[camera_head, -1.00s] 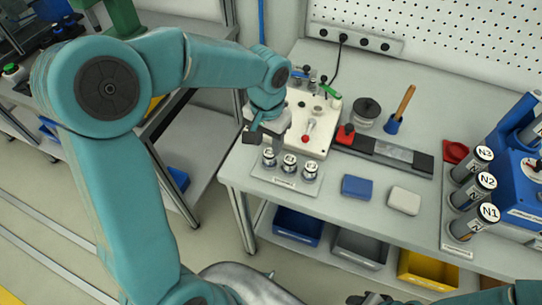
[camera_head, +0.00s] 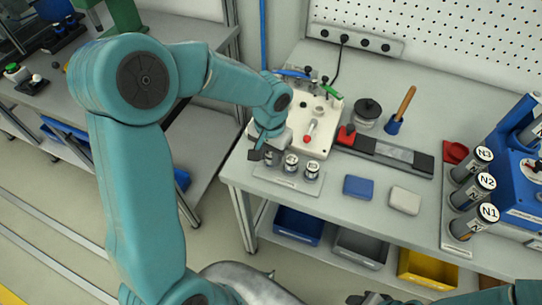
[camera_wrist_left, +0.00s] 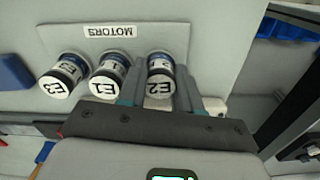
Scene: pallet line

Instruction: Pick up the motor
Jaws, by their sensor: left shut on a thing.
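Three small motors with white caps stand in a row on a plate marked MOTORS (camera_head: 289,183). In the left wrist view they read E3 (camera_wrist_left: 57,80), E1 (camera_wrist_left: 108,78) and E2 (camera_wrist_left: 160,84). My left gripper (camera_head: 266,154) is at the leftmost motor of the head view, mostly covering it. In the wrist view its fingers are shut on motor E2, one on each side. E2 appears upright, level with its neighbours; its base is hidden. My right gripper (camera_head: 370,298) shows only as a dark part at the bottom edge, its jaws unclear.
A white fixture board (camera_head: 318,140) with a red-knobbed lever stands just behind the motors. A blue block (camera_head: 357,187) and a white block (camera_head: 405,200) lie to the right. Larger cylinders N1 (camera_head: 487,213), N2 and N3 stand farther right. Bins hang below the table front.

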